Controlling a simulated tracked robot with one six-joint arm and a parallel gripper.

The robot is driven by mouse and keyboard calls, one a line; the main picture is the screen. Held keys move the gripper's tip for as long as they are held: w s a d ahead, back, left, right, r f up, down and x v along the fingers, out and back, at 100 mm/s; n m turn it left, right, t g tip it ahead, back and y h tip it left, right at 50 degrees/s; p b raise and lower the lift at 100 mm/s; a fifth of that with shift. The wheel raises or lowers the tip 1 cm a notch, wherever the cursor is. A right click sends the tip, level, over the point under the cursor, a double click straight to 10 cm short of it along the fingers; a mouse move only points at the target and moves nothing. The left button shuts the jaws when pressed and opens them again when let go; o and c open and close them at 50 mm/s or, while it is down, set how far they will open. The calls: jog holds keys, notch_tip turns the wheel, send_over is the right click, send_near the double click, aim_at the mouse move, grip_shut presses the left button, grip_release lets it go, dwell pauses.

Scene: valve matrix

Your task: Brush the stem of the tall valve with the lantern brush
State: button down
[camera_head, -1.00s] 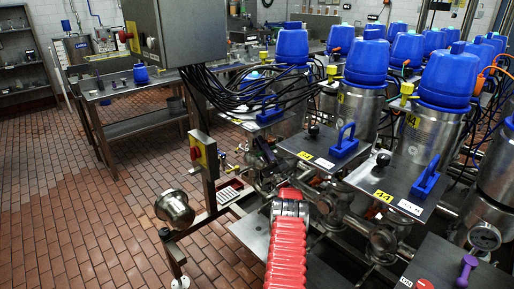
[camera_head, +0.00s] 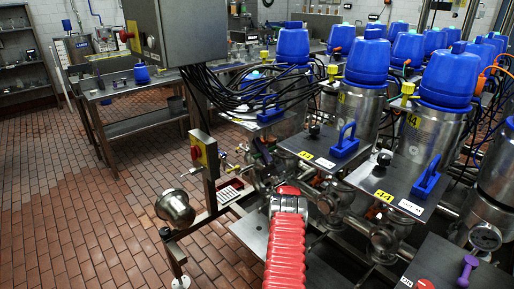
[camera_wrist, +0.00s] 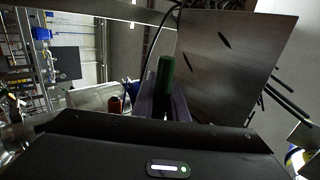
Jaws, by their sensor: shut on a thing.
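In the wrist view my gripper (camera_wrist: 163,106) has dark purple fingers closed around a green, rod-like piece that points up. This is probably the lantern brush (camera_wrist: 165,74); its bristles cannot be made out. In the head view the gripper is small and partly lost among pipes beyond my red-sleeved arm. Several steel valves with blue caps stand to the right, such as one at the centre right (camera_head: 365,105) and a nearer one (camera_head: 432,130). I cannot tell which is the tall valve, and no brush contact with a stem can be seen.
A grey control box (camera_head: 178,32) hangs at the upper left, with black cables running right. Steel plates with blue handles (camera_head: 345,141) lie before the valves. A post with a red button (camera_head: 198,155) stands left of my arm. The tiled floor (camera_head: 70,200) is clear.

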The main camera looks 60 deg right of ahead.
jog(key=shift+d, duration=0.15)
jog(key=shift+s+d+f, duration=0.2)
jog(key=shift+d, duration=0.45)
dwell(0.4)
jog(key=shift+w+a+r, duration=0.2)
jog(key=shift+a, duration=0.6)
jog(key=shift+d, duration=0.15)
jog(key=shift+s+d+r, duration=0.2)
jog(key=shift+d, duration=0.45)
jog(key=shift+a, duration=0.15)
